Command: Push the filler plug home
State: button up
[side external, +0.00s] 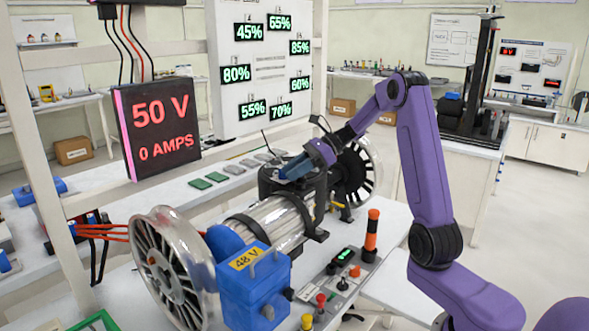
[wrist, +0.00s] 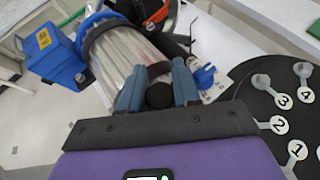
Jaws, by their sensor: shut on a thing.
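The filler plug appears to be the round black knob (wrist: 160,95) between my gripper's fingers in the wrist view. My gripper (wrist: 158,88) has its two blue-grey fingers closed against the knob's sides. The knob sits over the end of the silver ribbed cylinder (wrist: 125,55), with a dark ring-like part behind it. In the side external view my gripper (side external: 292,168) reaches down at the far end of the silver cylinder (side external: 272,222), by a dark housing. The knob is hidden there, and how deep it sits cannot be told.
A black round plate (wrist: 285,105) with numbered grey plugs lies right of my gripper. A blue 48 V box (side external: 255,285) and spoked wheel (side external: 172,270) stand at the near end. An orange-topped beacon (side external: 371,235) and switch panel stand on the bench's right.

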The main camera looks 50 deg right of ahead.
jog(key=shift+f, duration=0.5)
dwell(0.4)
jog(key=o, duration=1.1)
jog(key=shift+d, duration=0.1)
jog(key=shift+s+d+r, duration=0.15)
jog(key=shift+d+r, duration=0.05)
jog(key=shift+d, duration=0.05)
jog(key=v, duration=1.6)
jog(key=shift+s+d, duration=0.2)
jog(key=shift+s, duration=0.05)
